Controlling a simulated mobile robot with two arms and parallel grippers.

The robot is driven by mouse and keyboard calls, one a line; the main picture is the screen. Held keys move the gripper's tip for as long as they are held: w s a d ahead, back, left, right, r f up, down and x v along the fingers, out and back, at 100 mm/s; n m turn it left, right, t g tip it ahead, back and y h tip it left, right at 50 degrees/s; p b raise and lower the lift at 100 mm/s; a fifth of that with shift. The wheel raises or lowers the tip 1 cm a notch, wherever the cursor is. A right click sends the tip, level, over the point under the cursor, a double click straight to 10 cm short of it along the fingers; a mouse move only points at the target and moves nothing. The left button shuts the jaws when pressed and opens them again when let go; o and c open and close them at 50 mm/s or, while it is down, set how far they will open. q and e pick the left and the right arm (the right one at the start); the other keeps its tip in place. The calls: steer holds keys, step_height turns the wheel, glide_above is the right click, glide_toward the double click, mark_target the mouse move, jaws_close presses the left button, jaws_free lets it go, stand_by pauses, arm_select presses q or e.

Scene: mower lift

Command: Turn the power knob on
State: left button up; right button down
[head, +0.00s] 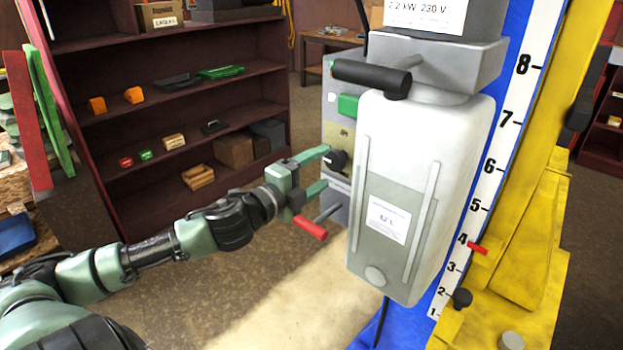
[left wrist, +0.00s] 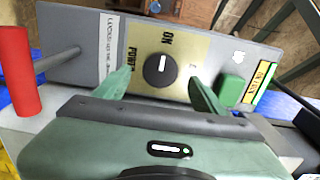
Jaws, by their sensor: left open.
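The power knob (head: 335,160) is a round black knob with a white line on the grey control panel (head: 340,107). In the left wrist view the left gripper's fingertips (left wrist: 160,78) stand apart, left and right of the knob, with gaps showing. Whether they reach the knob's depth is unclear. My right gripper is not in view.
A green button (head: 347,104) is above the knob. A lever with a red grip (head: 310,228) sticks out below my left gripper.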

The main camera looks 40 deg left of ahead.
arm_select(q)
steer(key=shift+s+a, duration=0.1)
steer(key=shift+s, duration=1.05)
